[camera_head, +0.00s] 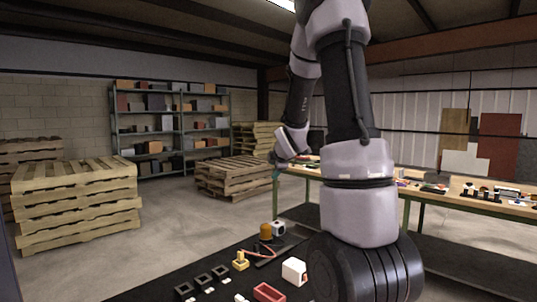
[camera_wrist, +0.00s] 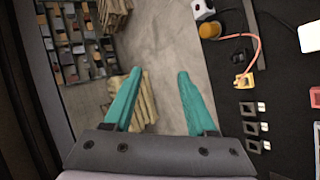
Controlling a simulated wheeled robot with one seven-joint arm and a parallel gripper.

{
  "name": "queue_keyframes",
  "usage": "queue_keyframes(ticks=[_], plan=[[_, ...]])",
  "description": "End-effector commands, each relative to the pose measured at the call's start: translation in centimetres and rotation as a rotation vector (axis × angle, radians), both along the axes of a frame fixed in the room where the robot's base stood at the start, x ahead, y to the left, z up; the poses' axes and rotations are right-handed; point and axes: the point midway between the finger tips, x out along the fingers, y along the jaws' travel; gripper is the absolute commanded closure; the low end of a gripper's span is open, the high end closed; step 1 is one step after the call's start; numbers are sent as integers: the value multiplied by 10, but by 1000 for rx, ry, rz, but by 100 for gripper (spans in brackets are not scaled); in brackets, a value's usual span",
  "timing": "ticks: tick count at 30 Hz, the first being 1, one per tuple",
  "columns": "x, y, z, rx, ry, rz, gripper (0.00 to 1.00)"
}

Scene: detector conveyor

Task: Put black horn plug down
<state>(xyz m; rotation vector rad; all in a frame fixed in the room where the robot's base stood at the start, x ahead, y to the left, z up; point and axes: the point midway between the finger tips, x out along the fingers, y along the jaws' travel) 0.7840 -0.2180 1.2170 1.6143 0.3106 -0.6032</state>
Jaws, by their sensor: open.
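My gripper (camera_head: 274,171) is raised beyond the near black table, and its two teal fingers stand wide apart in the wrist view (camera_wrist: 161,74). Nothing is between them; only floor and pallets show behind. I cannot pick out the black horn plug with certainty. A small dark shape (camera_wrist: 238,56) lies beside a red cable (camera_wrist: 257,45) on the black surface, right of the fingers and well apart from them. The cable also shows in the head view (camera_head: 262,249).
The black table (camera_head: 150,284) bears an orange dome (camera_head: 265,232), a yellow block (camera_head: 240,261), a white box (camera_head: 294,271), a red tray (camera_head: 268,292) and black square frames (camera_head: 203,281). A wooden workbench (camera_head: 455,184) stands right; pallets (camera_head: 75,195) and shelves (camera_head: 165,125) stand behind.

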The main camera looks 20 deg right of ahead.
Motion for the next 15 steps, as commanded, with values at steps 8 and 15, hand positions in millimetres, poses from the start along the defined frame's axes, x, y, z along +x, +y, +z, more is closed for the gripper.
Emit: queue_keyframes(ticks=[8, 15], plan=[[-89, 43, 68, 537, 24, -370, 43], [-182, 91, 99, 984, 93, -686, 43]])
